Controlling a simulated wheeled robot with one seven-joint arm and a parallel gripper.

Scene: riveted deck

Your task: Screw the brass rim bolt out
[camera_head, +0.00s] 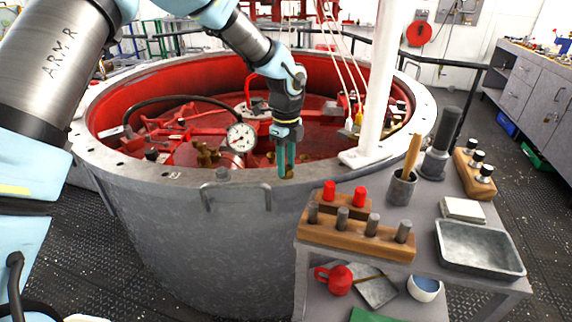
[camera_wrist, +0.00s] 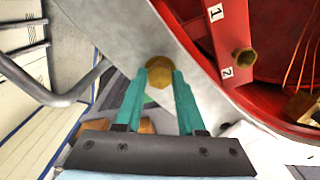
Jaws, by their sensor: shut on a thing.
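The brass rim bolt (camera_wrist: 158,74) shows its hexagonal head in the wrist view, on the grey rim (camera_wrist: 195,75) of the big drum. My gripper (camera_wrist: 160,72) has its teal fingers closed around the bolt head. In the head view my gripper (camera_head: 287,172) points down at the near rim, and a little of the brass bolt (camera_head: 288,173) shows between the fingertips. How far the bolt sits in its hole is hidden.
A pressure gauge (camera_head: 241,138) and brass fittings stand inside the red drum. A white post (camera_head: 378,85) rises from the rim at right. A side table holds a wooden peg block (camera_head: 358,240), a grey tray (camera_head: 478,249) and a red can (camera_head: 337,279). A handle (camera_head: 236,188) juts from the drum wall.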

